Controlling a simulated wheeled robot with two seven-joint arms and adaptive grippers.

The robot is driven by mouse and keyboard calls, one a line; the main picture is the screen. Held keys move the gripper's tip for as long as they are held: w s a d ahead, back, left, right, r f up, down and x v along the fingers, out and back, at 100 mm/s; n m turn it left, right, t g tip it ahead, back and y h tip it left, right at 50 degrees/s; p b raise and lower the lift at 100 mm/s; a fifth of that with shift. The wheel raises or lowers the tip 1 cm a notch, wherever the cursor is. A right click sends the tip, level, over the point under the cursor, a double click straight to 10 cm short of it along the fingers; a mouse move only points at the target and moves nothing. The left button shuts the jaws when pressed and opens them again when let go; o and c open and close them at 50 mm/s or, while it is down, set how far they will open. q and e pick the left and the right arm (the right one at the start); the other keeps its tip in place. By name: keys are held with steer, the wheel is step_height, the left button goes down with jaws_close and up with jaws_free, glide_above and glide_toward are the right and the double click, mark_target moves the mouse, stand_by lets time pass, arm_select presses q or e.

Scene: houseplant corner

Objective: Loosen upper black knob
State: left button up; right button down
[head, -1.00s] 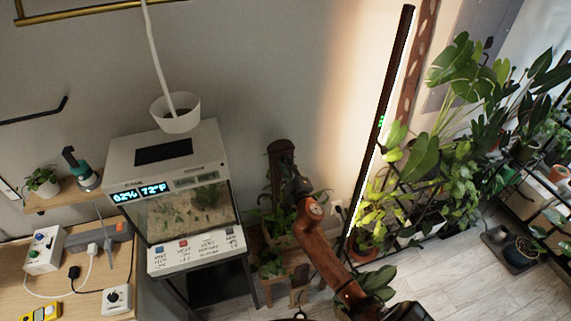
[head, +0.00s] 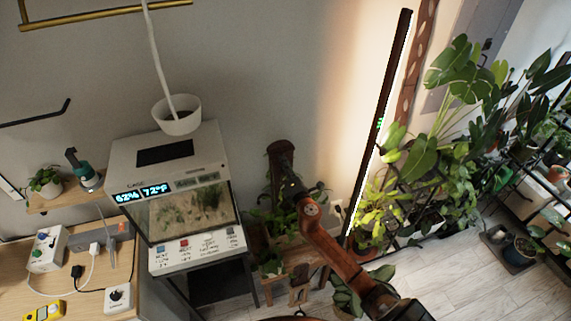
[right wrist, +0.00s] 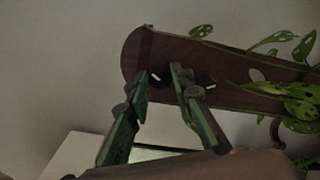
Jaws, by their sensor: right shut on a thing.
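A dark brown post with a rounded top (head: 281,148) stands against the wall; it runs sideways in the right wrist view (right wrist: 245,91). My right gripper (head: 287,184) is in front of the post, below its top. In the right wrist view, the fingers (right wrist: 161,76) straddle a small dark knob with a white mark (right wrist: 155,76), nearer the rounded end, and are shut on it. A second white-marked spot (right wrist: 211,87), likely the lower knob, lies just beyond the right-hand finger. In the head view my gripper hides the knobs. My left gripper is out of view.
A terrarium (head: 190,212) with a lit display stands left of the post. Leafy plants (head: 262,222) surround the post's lower part, and leaves (right wrist: 303,100) reach over it. A tall lit lamp bar (head: 381,122) and more plants stand to the right.

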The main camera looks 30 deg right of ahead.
steer(key=shift+a+n+p, duration=0.1)
steer(key=shift+n+p, duration=0.85)
steer(key=shift+n, duration=2.45)
steer(key=shift+f, duration=0.1)
steer(key=c, duration=1.7)
jaws_free()
steer(key=shift+s, duration=0.1)
steer(key=v, duration=1.1)
steer(key=shift+s+a, duration=0.15)
steer(key=shift+s, duration=0.2)
